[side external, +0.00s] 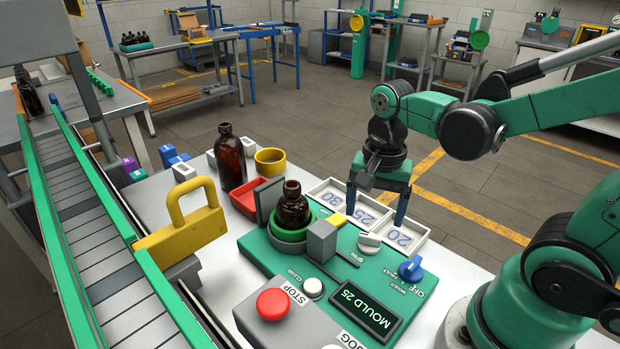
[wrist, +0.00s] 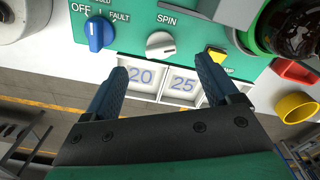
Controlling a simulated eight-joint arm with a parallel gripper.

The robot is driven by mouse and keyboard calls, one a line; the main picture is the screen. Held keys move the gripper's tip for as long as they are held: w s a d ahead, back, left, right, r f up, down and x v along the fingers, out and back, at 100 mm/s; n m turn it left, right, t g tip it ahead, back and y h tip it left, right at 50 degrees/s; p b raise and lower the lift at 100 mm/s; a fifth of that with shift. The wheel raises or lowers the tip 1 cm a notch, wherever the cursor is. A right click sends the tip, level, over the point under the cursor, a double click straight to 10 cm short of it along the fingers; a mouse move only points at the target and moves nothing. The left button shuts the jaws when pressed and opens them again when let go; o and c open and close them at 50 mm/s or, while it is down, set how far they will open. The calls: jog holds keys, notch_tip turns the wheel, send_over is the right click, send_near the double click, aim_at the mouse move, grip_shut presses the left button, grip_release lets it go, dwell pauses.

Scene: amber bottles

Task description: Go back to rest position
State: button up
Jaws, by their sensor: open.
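My gripper (side external: 378,195) is open and empty, pointing down above the white tray (side external: 424,243) with compartments marked 20 and 25. In the wrist view its two blue fingers (wrist: 160,85) stand wide apart, with the marked compartments showing between them. An amber bottle (side external: 292,208) stands upright in the round green holder of the green machine panel (side external: 262,247). Another amber bottle (side external: 230,160) stands upright behind it on the white table. My gripper is to the right of both bottles and apart from them.
The panel carries a blue knob (side external: 411,268), a white spin knob (side external: 369,241), a red stop button (side external: 273,304) and a display reading MOULD 25. A yellow padlock-shaped block (side external: 182,225), a yellow cup (side external: 270,161) and a red tray (side external: 243,200) stand nearby. A conveyor (side external: 75,215) runs at left.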

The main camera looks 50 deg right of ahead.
jog(key=shift+w+a+r+n+t, duration=0.25)
jog(key=shift+n+t, duration=0.25)
jog(key=shift+n, duration=0.4)
jog(key=shift+w+a+r+n+t, duration=0.45)
jog(key=shift+r+n+t, duration=0.45)
jog(key=shift+n, duration=1)
jog(key=shift+w+a+r+n+t, duration=0.3)
jog(key=shift+w+r+n+t, duration=0.2)
jog(key=shift+n+t, duration=1.05)
jog(key=shift+w+a+r+n+t, duration=0.45)
jog(key=shift+r+n+t, duration=0.25)
jog(key=shift+n, duration=1.55)
